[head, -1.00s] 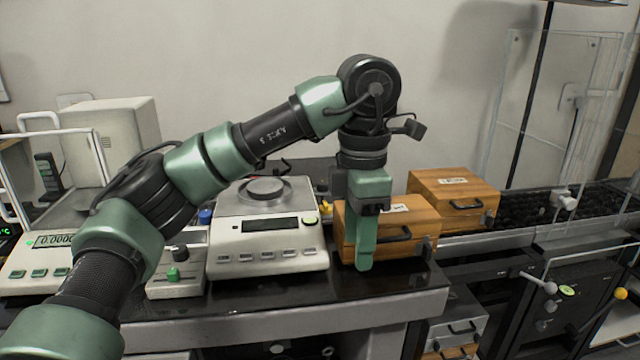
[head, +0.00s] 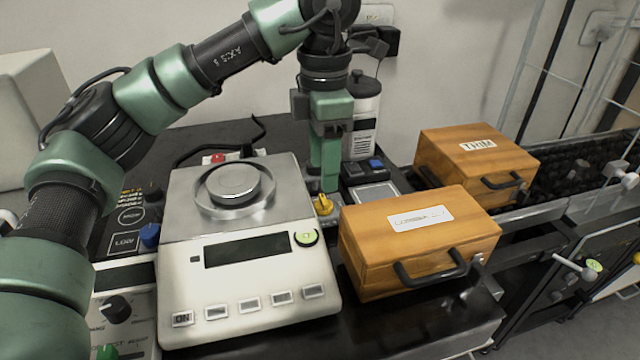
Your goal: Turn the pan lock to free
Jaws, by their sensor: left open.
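The balance (head: 247,277) is white, with a round steel pan (head: 234,184) on top, a dark display and a row of buttons. A small yellow knob (head: 323,205) sits by its right rear side; no pan lock label is readable, so I cannot tell for certain that it is the lock. My left gripper (head: 327,187) is open and points down just above and behind the yellow knob. Its fingers are seen edge-on and overlap. I cannot tell whether they touch the knob. My right gripper is out of view.
A wooden box (head: 405,232) with a handle stands close to the right of the balance. Another box labelled TRIM (head: 475,143) is behind it. A dark canister (head: 363,103) stands behind my gripper. A blue knob (head: 149,236) is left of the balance.

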